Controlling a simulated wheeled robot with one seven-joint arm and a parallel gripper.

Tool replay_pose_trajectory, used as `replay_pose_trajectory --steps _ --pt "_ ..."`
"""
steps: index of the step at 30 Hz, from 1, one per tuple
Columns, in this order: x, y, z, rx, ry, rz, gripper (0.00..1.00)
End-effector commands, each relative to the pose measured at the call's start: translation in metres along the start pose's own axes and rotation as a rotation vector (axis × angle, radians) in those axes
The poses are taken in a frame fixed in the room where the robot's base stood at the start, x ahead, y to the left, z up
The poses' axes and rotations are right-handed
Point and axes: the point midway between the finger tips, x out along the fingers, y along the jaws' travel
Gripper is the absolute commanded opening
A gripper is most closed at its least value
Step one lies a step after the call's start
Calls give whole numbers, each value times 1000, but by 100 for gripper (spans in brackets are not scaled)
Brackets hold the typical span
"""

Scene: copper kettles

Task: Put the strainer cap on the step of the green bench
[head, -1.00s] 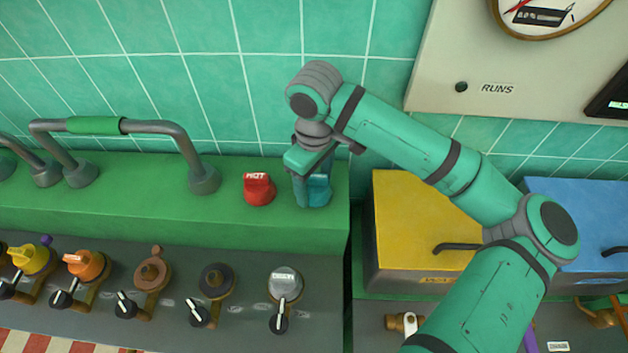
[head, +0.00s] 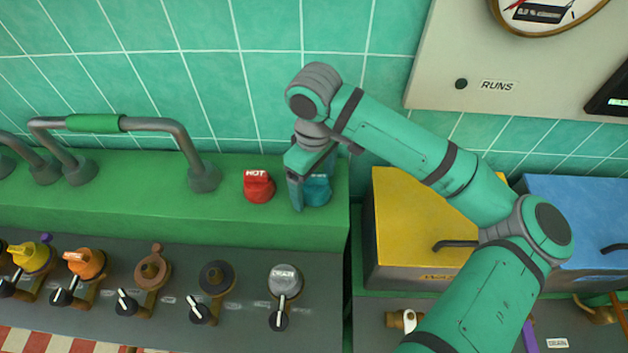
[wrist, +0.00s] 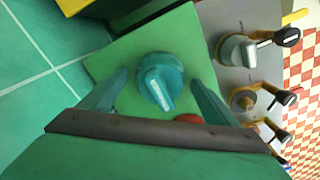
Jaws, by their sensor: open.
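My gripper (head: 307,196) is open over the right end of the green bench's raised step (head: 225,203). In the wrist view its two fingers (wrist: 158,78) stand either side of a teal knob (wrist: 160,82) with a pale stripe; I cannot tell whether they touch it. In the head view the teal knob (head: 318,190) is partly hidden by a finger. I cannot pick out the strainer cap with certainty; a dark round disc (head: 216,277) and a brown round piece (head: 152,270) sit among the valves on the grey front panel.
A red HOT knob (head: 258,186) stands close left of my gripper. A grey pipe (head: 180,140) with a green grip rises further left. A grey DRAIN valve (head: 284,283) is below. A yellow box (head: 415,220) and a blue box (head: 580,215) stand right. The tiled wall is behind.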

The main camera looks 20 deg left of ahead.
Motion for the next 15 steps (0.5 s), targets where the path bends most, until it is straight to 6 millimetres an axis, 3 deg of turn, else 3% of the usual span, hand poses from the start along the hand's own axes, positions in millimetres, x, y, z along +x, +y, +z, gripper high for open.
replay_pose_trajectory --steps 7,15 --pt "-14 1 0 0 1 2 83" --pt "-63 0 -1 -1 1 2 83"
